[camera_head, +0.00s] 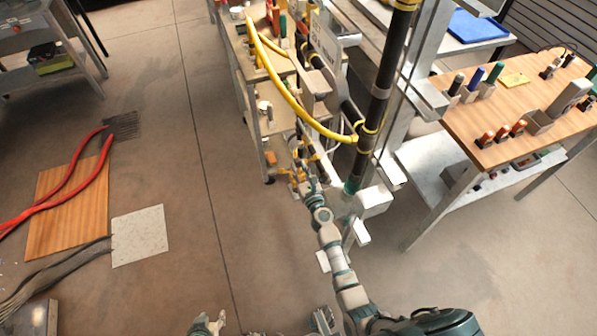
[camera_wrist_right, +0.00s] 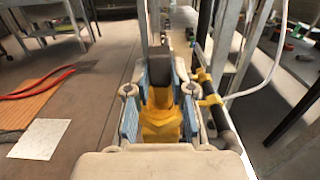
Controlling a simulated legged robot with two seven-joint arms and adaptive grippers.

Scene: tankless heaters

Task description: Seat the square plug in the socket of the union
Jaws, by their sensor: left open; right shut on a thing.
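In the head view my right gripper (camera_head: 300,178) is at the end of my arm, beside the dark, slanted pipe (camera_head: 317,160). In the right wrist view its blue-padded fingers (camera_wrist_right: 160,118) are closed on a yellow piece (camera_wrist_right: 162,128). I cannot tell whether this piece is the square plug. A yellow fitting (camera_wrist_right: 208,98) sits around a dark pipe just right of the fingers. I cannot make out which part is the union, and no socket opening shows. My left gripper (camera_head: 207,324) is open and low at the bottom edge, apart from the pipework.
A yellow hose (camera_head: 290,95) curves down to a thick black upright pipe (camera_head: 378,95). A wooden-topped bench (camera_head: 490,125) with tools stands right. Red hoses (camera_head: 75,190) cross a wooden board (camera_head: 45,235) on the floor at left. Open floor lies between.

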